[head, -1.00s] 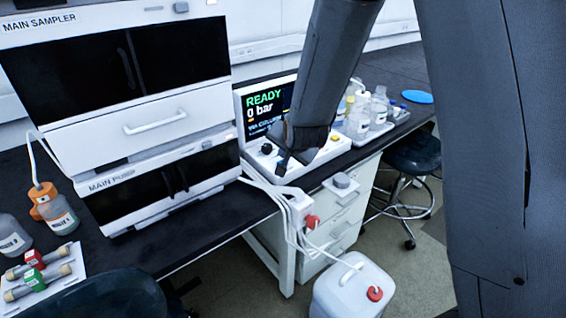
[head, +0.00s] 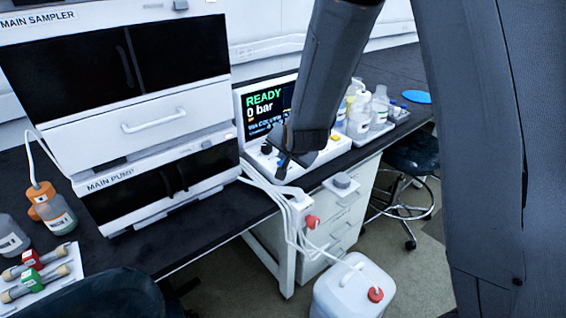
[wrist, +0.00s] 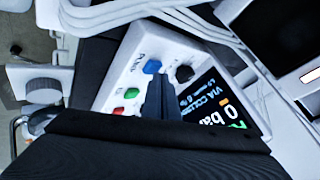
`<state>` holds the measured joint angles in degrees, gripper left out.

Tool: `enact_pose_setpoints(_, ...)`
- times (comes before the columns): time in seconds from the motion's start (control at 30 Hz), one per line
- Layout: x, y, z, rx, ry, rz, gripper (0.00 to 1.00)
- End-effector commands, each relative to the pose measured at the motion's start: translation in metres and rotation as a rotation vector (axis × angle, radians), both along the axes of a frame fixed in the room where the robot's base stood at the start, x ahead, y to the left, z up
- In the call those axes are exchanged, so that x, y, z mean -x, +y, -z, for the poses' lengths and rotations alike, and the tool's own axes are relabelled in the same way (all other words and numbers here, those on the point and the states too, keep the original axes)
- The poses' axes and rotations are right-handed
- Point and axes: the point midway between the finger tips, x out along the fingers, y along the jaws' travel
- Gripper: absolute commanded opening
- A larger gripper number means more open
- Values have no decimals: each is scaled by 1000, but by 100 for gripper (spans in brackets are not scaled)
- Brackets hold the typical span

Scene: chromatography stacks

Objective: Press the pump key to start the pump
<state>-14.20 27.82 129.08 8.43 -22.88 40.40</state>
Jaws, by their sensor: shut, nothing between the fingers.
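The white control box (head: 318,163) stands on the bench, its screen (head: 262,108) reading READY and 0 bar. In the wrist view its panel (wrist: 143,82) carries a blue key (wrist: 152,67), with a small label beside it that seems to read PUMP. A green key (wrist: 131,93) and a red key (wrist: 119,111) lie farther left, and a black knob (wrist: 185,73) lies to the right. My gripper (head: 282,169) is shut and empty over the panel. In the wrist view its fingertips (wrist: 158,77) overlap the blue key's lower edge; I cannot tell whether they touch it.
The MAIN PUMP unit (head: 150,192) stands left of the box, under the MAIN SAMPLER (head: 130,70). Bottles (head: 360,115) stand behind it to the right. White tubes (head: 283,203) run over the bench edge toward a white canister (head: 345,290) on the floor.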

Motion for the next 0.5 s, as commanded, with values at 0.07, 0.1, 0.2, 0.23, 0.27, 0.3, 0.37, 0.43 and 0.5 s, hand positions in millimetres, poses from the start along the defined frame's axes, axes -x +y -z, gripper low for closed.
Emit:
enact_pose_setpoints(0.07,0,0,1,0,0,0,0)
enact_pose_setpoints(0.1,0,0,2,0,0,0,0)
enact_pose_setpoints(0.2,0,0,3,0,0,0,0)
enact_pose_setpoints(0.23,0,0,3,0,0,0,0)
enact_pose_setpoints(0.27,0,0,4,0,0,0,0)
enact_pose_setpoints(0.3,0,0,4,0,0,0,0)
enact_pose_setpoints(0.37,0,0,5,0,0,0,0)
enact_pose_setpoints(0.43,0,0,5,0,0,0,0)
enact_pose_setpoints(0.5,0,0,6,0,0,0,0)
